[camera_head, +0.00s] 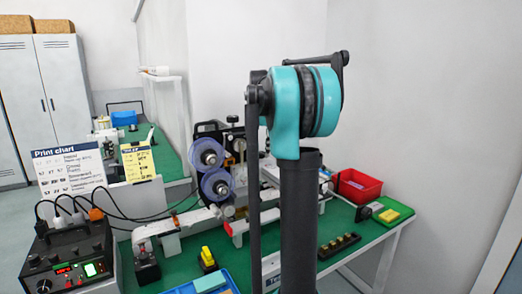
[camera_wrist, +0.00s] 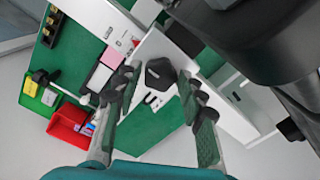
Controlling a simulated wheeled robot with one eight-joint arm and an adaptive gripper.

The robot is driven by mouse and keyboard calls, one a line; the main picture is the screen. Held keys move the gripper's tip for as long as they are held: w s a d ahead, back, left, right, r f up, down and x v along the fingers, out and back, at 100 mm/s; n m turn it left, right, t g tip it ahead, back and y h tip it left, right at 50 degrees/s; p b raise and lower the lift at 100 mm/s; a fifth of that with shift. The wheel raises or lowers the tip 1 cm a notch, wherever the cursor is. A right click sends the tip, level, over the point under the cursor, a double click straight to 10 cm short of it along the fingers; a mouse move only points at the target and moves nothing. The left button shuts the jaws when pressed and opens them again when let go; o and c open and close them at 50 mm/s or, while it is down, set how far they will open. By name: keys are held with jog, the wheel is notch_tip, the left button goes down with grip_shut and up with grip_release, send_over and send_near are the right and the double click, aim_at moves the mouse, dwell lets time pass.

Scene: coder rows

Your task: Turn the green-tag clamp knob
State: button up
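A dark, roughly hexagonal knob (camera_wrist: 160,74) sits on a white plate (camera_wrist: 150,50) in the wrist view, with a black U-shaped mark beside it. I see no clear green tag on it, so I cannot tell which tag it carries. My gripper (camera_wrist: 157,79) is open, with its two green-padded fingers apart on the left and right of the knob. I cannot tell how far above the knob they are, and no contact shows. In the head view my arm hides part of the machine, and neither the gripper nor this knob can be made out there.
A red bin (camera_head: 357,186) stands at the table's back right; it also shows in the wrist view (camera_wrist: 66,128). A green tray (camera_head: 396,212) lies beside it. Reels (camera_head: 208,154), a black control box (camera_head: 68,257) and cables stand left. Green tabletop (camera_wrist: 150,130) is bare below the knob.

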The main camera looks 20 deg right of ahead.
aim_at(261, 152)
jog(key=shift+o, duration=0.8)
notch_tip(261, 152, up, 12)
jog(key=shift+s, duration=0.1)
dwell(0.4)
